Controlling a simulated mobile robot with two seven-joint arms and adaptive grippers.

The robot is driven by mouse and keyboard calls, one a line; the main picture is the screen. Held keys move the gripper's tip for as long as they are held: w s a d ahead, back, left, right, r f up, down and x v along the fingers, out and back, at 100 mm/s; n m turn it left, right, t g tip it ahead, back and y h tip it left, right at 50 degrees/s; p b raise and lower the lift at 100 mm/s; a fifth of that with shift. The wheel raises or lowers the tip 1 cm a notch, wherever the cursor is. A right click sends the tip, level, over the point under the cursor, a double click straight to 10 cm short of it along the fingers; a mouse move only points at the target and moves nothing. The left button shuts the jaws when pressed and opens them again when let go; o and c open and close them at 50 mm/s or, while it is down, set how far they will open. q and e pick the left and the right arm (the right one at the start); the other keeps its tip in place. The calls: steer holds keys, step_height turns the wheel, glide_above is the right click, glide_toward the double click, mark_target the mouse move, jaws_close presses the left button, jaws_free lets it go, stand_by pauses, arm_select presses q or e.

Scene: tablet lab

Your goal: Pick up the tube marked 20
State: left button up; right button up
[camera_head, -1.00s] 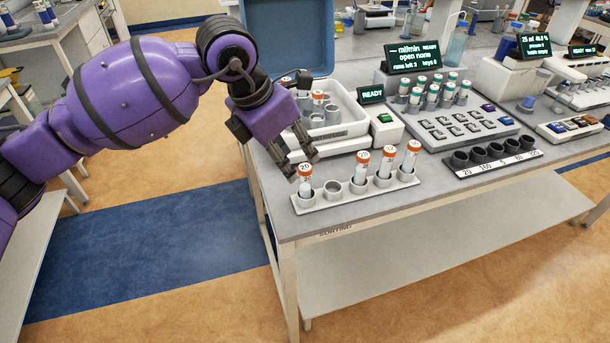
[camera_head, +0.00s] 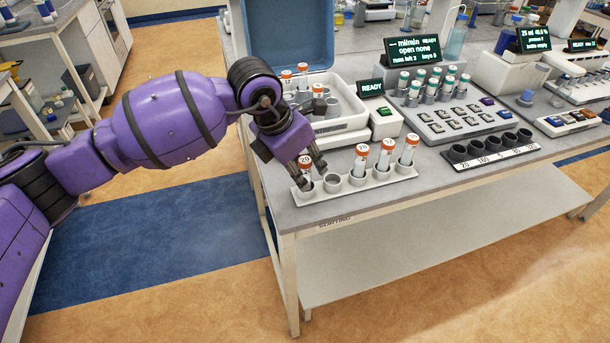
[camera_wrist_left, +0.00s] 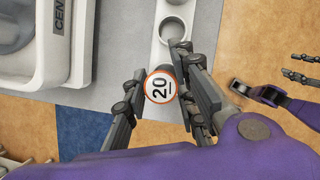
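The tube marked 20 (camera_head: 307,178) stands in the leftmost socket of the white front rack (camera_head: 345,191). It has an orange-rimmed white cap, which shows from above in the left wrist view (camera_wrist_left: 160,86). My left gripper (camera_head: 311,169) is down at this tube, with its fingers on either side of the cap. The fingers look open in the left wrist view (camera_wrist_left: 160,90); firm contact does not show. Part of the tube is hidden by a finger. What seems to be my right gripper (camera_wrist_left: 268,92) shows small at the right of the left wrist view, its state unclear.
An empty socket (camera_head: 332,182) is beside the tube. Three more orange-capped tubes stand further right in the rack, the nearest (camera_head: 360,164). A white centrifuge-like unit (camera_head: 341,133) with several tubes and an open blue lid (camera_head: 289,36) is behind. Dark labelled sockets (camera_head: 487,152) are to the right.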

arm_select(q)
jaws_close()
